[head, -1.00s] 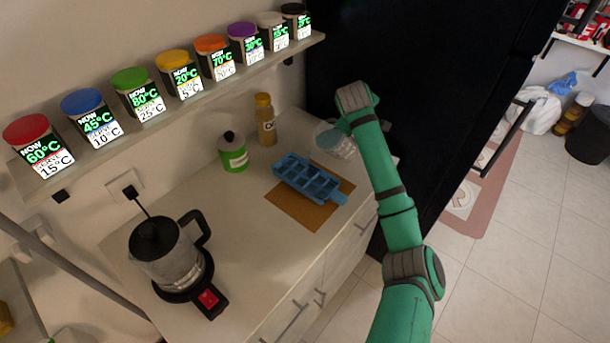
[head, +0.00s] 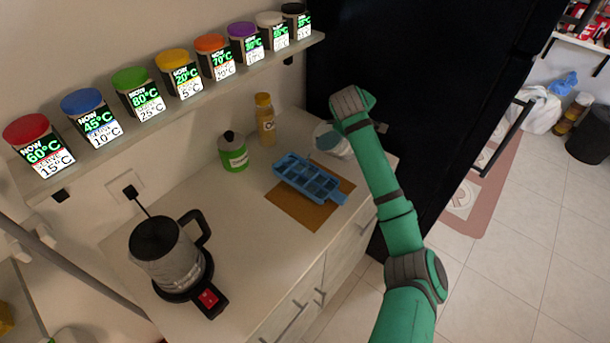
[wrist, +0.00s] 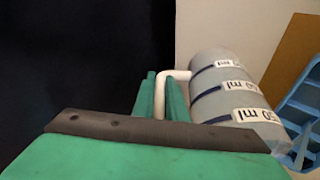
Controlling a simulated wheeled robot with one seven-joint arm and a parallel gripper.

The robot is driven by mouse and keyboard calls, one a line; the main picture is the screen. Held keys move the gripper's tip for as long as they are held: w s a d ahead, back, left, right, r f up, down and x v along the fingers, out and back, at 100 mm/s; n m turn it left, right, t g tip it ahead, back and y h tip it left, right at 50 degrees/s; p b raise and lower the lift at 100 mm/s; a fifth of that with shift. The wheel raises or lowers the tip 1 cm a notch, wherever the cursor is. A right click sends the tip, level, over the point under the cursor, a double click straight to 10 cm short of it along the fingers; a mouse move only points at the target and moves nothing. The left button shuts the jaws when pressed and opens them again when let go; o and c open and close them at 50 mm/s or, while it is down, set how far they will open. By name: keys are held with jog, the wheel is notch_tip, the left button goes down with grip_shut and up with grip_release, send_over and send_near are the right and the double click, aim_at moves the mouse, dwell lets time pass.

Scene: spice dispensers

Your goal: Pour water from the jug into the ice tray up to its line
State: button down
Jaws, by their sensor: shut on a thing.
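The jug (wrist: 215,82) is a greyish, see-through cylinder with dark lines and white "ml" labels and a white handle (wrist: 165,76). My gripper (wrist: 158,92) is shut on that handle in the wrist view. In the head view the jug (head: 331,141) is at the back right of the counter, partly hidden by my arm; I cannot tell its height above the counter. The blue ice tray (head: 308,180) lies left of and in front of the jug, on a brown board. Its edge shows at the right of the wrist view (wrist: 296,104). Its line and any water are too small to make out.
The brown board (head: 291,210) lies on the pale counter (head: 245,205). A green bottle (head: 233,153) and a yellow-brown bottle (head: 265,120) stand behind the tray. A kettle (head: 168,255) is at the front left. A shelf of spice dispensers (head: 182,78) hangs above. A black panel (head: 430,70) stands right.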

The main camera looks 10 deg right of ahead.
jog(key=shift+a+r+h, duration=0.3)
jog(key=shift+r+h, duration=0.05)
jog(key=shift+h, duration=0.15)
dwell(1.1)
